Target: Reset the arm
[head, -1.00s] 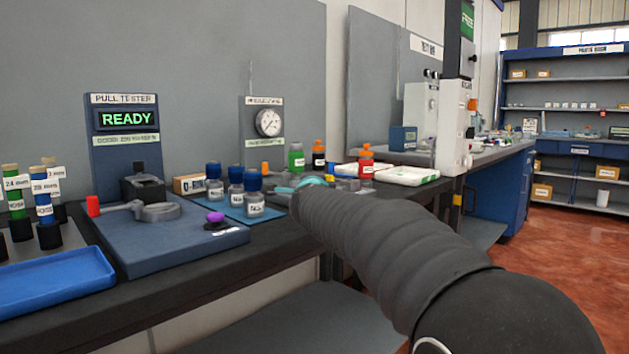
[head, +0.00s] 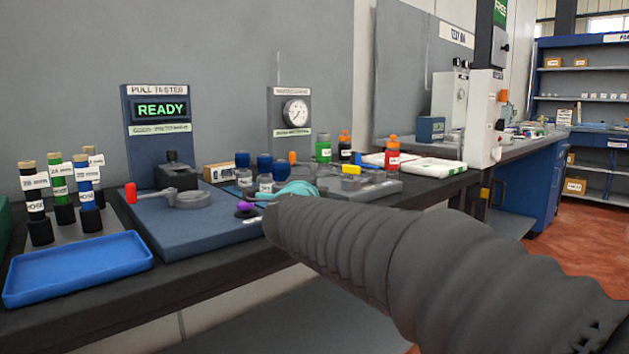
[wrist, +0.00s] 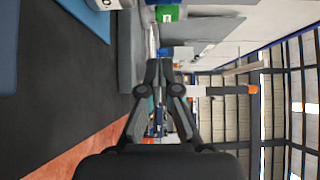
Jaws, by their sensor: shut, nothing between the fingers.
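The pull tester (head: 157,133) reads READY. A blue tray (head: 78,268), hose samples (head: 60,192), blue-capped bottles (head: 265,184) and a red bottle (head: 392,155) crowd the bench. Open red floor (head: 590,230) lies to the right.

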